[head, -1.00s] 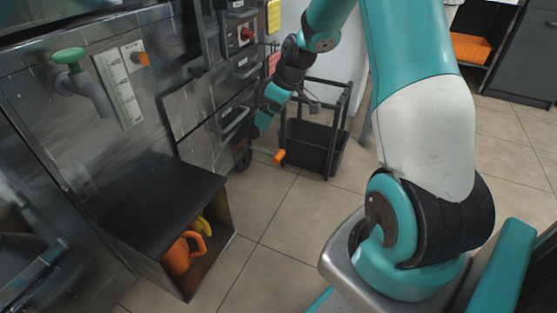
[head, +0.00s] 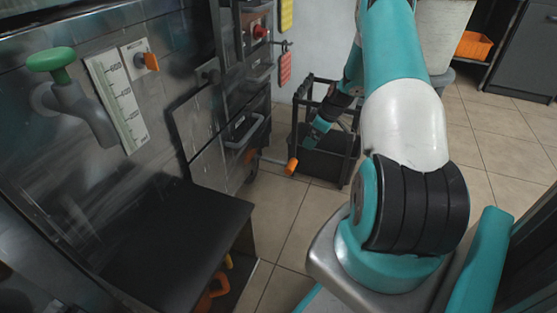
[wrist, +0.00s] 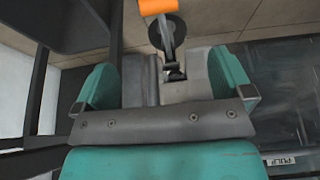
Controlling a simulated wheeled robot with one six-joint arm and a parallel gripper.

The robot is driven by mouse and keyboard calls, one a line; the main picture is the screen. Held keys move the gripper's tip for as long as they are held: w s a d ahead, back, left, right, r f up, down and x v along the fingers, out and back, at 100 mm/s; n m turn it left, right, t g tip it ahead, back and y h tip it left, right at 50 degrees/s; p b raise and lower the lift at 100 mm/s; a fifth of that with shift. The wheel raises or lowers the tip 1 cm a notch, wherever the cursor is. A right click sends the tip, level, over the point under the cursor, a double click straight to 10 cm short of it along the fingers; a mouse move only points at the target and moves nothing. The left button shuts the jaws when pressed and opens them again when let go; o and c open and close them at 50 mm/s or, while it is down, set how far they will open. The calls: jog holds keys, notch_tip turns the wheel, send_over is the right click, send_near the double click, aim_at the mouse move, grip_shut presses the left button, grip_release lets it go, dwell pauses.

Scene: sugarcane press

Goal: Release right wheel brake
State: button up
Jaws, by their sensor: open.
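The brake lever with an orange tip (head: 292,166) sticks out low from the right side of the steel press. In the wrist view its orange end (wrist: 157,6) shows at the top edge, with a black round part and a grey stem below it. My gripper (head: 311,138) is low beside the black cart, a little above and right of the orange tip. In the wrist view my gripper (wrist: 163,75) is open, teal fingers left and right, with the stem in line with the gap. I cannot tell whether they touch. The right wheel is mostly hidden.
A black cart (head: 350,160) stands close behind and beside my gripper. The press carries a green-handled tap (head: 50,60), drawer handles and a dark shelf (head: 170,240). Tiled floor (head: 300,220) is clear in front. An orange bin (head: 473,45) sits far right.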

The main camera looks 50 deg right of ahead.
aim_at(292, 163)
jog(key=b+x, duration=0.3)
jog(key=x, duration=0.3)
jog(key=b+x, duration=0.3)
jog(key=x, duration=0.3)
jog(key=b+x, duration=0.3)
jog(key=x, duration=0.2)
jog(key=shift+w+f+b, duration=0.25)
jog(key=shift+w+b, duration=0.05)
jog(key=shift+w, duration=0.2)
jog(key=shift+c, duration=0.2)
jog(key=c, duration=1.2)
jog(key=r+g+p, duration=0.1)
jog(key=r+p, duration=0.1)
jog(key=w+r+g+p, duration=0.1)
jog(key=r+p, duration=0.1)
jog(key=p, duration=0.1)
jog(key=r+h+p, duration=0.1)
jog(key=r+p, duration=0.1)
jog(key=r, duration=0.1)
jog(key=shift+w+a+r+g, duration=0.15)
jog(key=shift+a+g, duration=0.1)
jog(key=shift+g, duration=0.15)
jog(key=shift+c, duration=0.3)
jog(key=shift+w+r+p, duration=0.25)
jog(key=shift+r+p, duration=0.1)
jog(key=shift+p, duration=0.25)
jog(key=shift+w+a, duration=0.1)
